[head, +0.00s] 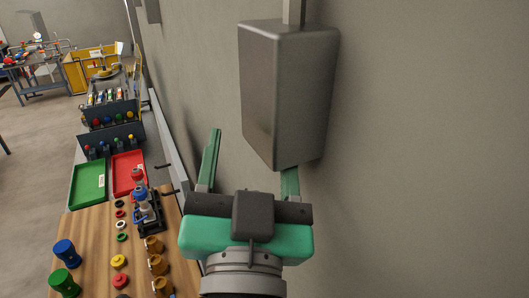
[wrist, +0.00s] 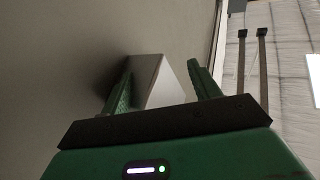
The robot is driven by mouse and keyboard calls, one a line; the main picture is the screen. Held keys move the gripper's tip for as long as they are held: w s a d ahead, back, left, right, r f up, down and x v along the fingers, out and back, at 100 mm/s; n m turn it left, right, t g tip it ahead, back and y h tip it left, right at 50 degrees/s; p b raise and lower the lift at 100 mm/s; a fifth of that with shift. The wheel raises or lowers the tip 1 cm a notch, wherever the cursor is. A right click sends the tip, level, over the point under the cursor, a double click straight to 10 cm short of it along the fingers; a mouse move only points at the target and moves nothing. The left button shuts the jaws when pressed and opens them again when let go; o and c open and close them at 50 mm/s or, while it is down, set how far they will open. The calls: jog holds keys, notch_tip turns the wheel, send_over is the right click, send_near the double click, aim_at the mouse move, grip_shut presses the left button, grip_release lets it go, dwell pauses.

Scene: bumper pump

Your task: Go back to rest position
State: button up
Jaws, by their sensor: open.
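My gripper (head: 248,160) is green and black. Its two fingers are spread apart and it is raised beside the grey wall, to the right of the wooden table. In the head view, a grey metal box (head: 287,90) on the wall appears just beyond the fingers, and its lower part overlaps the right finger. The wrist view shows the gripper (wrist: 160,85) from behind, with the pale box (wrist: 158,80) visible between the fingers. I cannot tell whether a finger touches the box. Nothing is held between the fingers.
The wooden table (head: 90,235) carries blue and green spools, rings and brass-coloured parts. A green tray (head: 88,184) and a red tray (head: 129,173) lie behind it. Racks of coloured parts (head: 110,115) stand farther back. Open floor (head: 35,155) is on the left.

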jog(key=s+d+r+n+t+p, duration=0.1)
jog(key=s+d+r+t+p, duration=0.2)
jog(key=r, duration=0.8)
jog(key=shift+s+n+h+p, duration=0.4)
jog(key=shift+s+p, duration=1)
jog(key=shift+s, duration=0.6)
jog(key=shift+d, duration=0.1)
